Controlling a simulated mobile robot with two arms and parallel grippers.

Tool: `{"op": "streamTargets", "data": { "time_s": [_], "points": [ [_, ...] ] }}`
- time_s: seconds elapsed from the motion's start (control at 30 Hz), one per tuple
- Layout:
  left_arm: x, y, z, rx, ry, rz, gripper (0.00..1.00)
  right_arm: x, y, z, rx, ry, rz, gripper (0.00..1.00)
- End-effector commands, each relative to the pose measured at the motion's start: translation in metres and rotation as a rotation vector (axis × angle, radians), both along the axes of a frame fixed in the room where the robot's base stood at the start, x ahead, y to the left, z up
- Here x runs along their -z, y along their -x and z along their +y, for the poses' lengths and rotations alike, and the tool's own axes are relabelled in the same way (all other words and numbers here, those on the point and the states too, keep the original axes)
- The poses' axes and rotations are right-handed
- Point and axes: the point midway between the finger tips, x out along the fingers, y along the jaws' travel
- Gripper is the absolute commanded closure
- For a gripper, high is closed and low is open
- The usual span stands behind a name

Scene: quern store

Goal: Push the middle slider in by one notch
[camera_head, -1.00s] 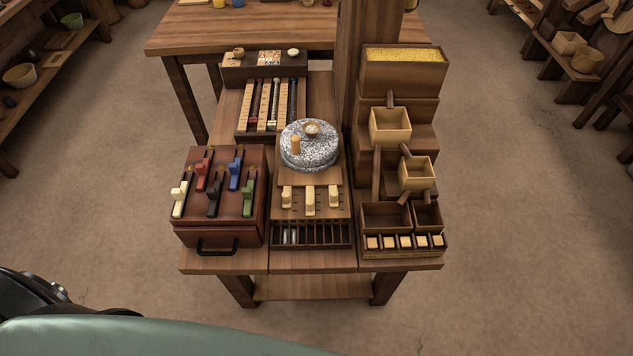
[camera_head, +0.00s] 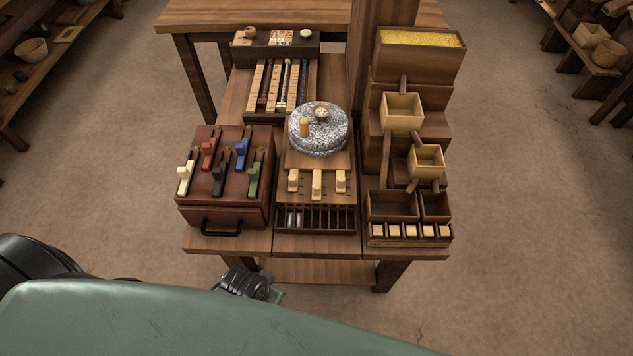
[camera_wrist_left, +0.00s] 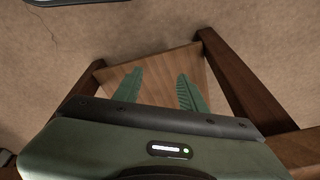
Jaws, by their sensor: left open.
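The middle slider (camera_head: 317,185) is a pale wooden knob in the row of three on the board in front of the stone quern (camera_head: 319,128). It sits slightly nearer to me than the left slider (camera_head: 293,181) and the right slider (camera_head: 340,181). In the left wrist view my left gripper (camera_wrist_left: 160,90) is open and empty, its two green fingers apart over the bench's lower shelf (camera_wrist_left: 160,68). It touches no slider. In the head view a dark part of my arm shows below the bench's front edge, and the fingers cannot be made out. My right gripper is not in view.
A red-brown box (camera_head: 212,212) with several coloured levers stands left of the sliders. A slotted rack (camera_head: 343,219) lies just in front of them. Stepped wooden bins (camera_head: 402,111) stand at the right. The floor in front is clear.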

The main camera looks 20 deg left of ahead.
Motion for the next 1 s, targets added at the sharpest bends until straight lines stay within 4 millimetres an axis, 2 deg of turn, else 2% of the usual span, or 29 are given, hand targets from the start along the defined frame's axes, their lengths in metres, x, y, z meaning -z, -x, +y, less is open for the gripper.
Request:
{"op": "streamTargets", "data": {
  "time_s": [0.03, 0.1, 0.4, 0.5, 0.57, 0.6, 0.87, 0.97, 1.0],
  "points": [
    [-0.026, -0.006, -0.001, -0.002, 0.003, -0.017, 0.59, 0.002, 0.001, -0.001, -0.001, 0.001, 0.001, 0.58],
    [-0.055, -0.011, -0.001, -0.004, 0.003, -0.028, 0.59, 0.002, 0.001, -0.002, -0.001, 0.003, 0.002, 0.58],
    [-0.15, -0.011, 0.001, -0.01, 0.002, -0.07, 0.59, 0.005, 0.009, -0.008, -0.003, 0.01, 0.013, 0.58],
    [-0.181, -0.018, 0.004, -0.01, -0.01, -0.121, 0.59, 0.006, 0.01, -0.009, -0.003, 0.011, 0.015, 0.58],
    [-0.202, -0.036, 0.008, -0.009, -0.036, -0.202, 0.59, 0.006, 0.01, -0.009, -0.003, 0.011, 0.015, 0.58],
    [-0.212, -0.051, 0.01, -0.006, -0.056, -0.262, 0.59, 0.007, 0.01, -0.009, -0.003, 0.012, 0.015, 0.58],
    [-0.271, -0.146, 0.017, 0.044, -0.187, -0.65, 0.59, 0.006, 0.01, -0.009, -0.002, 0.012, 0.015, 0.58],
    [-0.304, -0.183, 0.012, 0.089, -0.244, -0.827, 0.59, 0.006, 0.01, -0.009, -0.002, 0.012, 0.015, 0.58],
    [-0.321, -0.198, 0.008, 0.117, -0.27, -0.909, 0.59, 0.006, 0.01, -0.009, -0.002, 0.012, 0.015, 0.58]
  ]
}}
